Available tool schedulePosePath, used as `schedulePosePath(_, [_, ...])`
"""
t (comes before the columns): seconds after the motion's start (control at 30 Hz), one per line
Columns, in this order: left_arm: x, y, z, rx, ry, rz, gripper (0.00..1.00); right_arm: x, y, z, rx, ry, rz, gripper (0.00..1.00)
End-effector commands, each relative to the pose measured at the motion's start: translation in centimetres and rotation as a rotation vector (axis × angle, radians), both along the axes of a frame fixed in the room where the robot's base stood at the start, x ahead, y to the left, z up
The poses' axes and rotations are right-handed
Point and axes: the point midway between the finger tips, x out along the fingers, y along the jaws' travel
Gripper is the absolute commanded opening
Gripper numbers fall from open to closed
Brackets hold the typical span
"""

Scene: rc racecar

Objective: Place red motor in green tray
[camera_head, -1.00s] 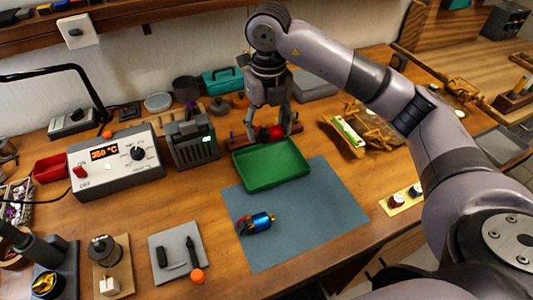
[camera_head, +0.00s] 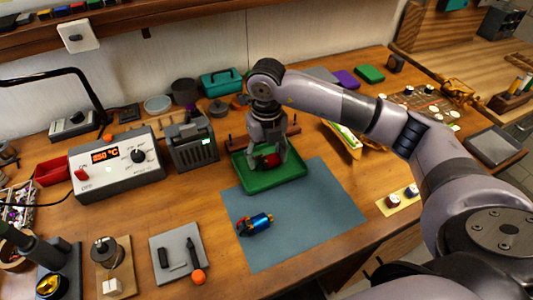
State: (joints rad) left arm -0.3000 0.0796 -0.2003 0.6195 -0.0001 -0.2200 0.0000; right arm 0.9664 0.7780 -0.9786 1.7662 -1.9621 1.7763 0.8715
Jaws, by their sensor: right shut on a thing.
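The red motor (camera_head: 271,160) is between the fingers of my right gripper (camera_head: 267,163), low over the green tray (camera_head: 255,185). The gripper is shut on the motor. I cannot tell whether the motor touches the tray floor. The tray lies at the far edge of the blue-grey mat (camera_head: 310,215). My right arm comes in from the right and hides part of the tray's back. My left gripper is not in view.
A blue motor (camera_head: 256,223) lies on the mat in front of the tray. A soldering station (camera_head: 118,163) and a grey box-shaped device (camera_head: 190,146) stand to the left. A wooden rack (camera_head: 233,141) is behind the tray. The mat's right part is clear.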

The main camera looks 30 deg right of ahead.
Motion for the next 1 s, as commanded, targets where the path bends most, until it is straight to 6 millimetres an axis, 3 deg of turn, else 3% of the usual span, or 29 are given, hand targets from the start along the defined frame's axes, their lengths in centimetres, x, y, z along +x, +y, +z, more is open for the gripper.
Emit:
schedulePosePath(0.03, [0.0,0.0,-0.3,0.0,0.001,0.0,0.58,0.0,0.0,-0.3,0.0,0.0,0.0,0.25])
schedulePosePath(0.07, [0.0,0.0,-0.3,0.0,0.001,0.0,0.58,0.0,0.0,-0.3,0.0,0.0,0.0,0.58])
schedulePosePath(0.33, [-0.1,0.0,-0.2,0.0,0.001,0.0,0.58,0.0,0.0,-0.2,0.0,0.001,0.0,0.77])
schedulePosePath(0.77, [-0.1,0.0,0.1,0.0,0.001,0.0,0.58,0.0,0.0,0.4,0.0,-0.002,0.0,0.78])
schedulePosePath(1.0, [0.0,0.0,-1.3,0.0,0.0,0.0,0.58,0.2,0.0,4.7,0.001,-0.007,0.001,0.78])
